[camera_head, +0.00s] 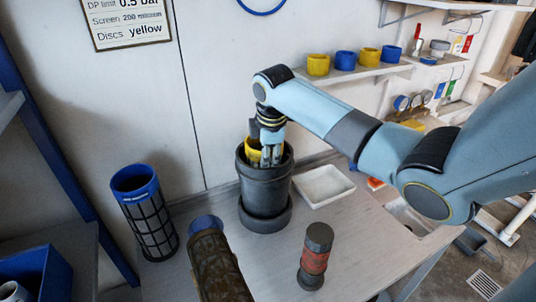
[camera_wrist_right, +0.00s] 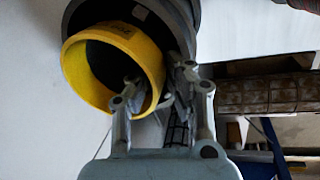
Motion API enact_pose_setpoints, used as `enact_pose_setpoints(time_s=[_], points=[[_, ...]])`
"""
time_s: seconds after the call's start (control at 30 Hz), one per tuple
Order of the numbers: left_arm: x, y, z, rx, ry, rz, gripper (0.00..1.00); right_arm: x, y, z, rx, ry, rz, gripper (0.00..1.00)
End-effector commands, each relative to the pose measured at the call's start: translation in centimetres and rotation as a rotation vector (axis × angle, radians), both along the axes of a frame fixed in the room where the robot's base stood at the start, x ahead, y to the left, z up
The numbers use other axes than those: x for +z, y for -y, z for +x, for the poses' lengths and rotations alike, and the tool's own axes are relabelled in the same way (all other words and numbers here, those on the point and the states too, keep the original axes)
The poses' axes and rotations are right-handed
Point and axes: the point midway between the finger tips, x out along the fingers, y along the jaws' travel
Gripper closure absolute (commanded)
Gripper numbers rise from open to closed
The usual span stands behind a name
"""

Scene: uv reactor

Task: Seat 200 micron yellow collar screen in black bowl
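The black bowl (camera_head: 265,190) stands upright on the bench, its mouth open upward. The yellow collar screen (camera_head: 252,151) is at the bowl's mouth, its collar partly below the rim and its mesh body hidden. In the right wrist view the yellow collar (camera_wrist_right: 77,75) shows as a ring in front of the dark bowl rim (camera_wrist_right: 184,18). My right gripper (camera_head: 271,156) points down into the bowl's mouth. In the wrist view its fingers (camera_wrist_right: 158,88) straddle the collar wall, one inside the ring and one outside. How deep the screen sits is hidden. My left gripper is out of view.
A blue-collar screen (camera_head: 146,218) stands left of the bowl. A brown, dirty-looking blue-collar screen (camera_head: 216,266) lies in front. A red-banded black cylinder (camera_head: 315,258) stands front right. A white tray (camera_head: 324,186) lies right of the bowl. A wall sign (camera_head: 128,18) reads 200 micron, yellow.

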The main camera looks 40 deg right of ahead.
Motion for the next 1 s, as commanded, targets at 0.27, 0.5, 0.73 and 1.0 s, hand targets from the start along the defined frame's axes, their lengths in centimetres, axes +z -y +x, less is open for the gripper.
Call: enact_pose_setpoints(time_s=[0.27, 0.5, 0.73, 1.0], points=[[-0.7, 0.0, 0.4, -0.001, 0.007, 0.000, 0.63, 3.2, -0.3, -0.5, 0.002, 0.004, -0.002, 0.85], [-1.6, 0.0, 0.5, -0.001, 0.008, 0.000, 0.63, 8.5, -0.9, -1.6, 0.002, 0.004, -0.003, 0.85], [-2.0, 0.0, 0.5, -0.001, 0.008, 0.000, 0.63, 11.5, -1.4, -2.3, 0.001, 0.002, -0.001, 0.85], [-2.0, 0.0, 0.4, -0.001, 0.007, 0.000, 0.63, 12.0, -1.5, -2.5, 0.000, -0.001, -0.001, 0.85]])
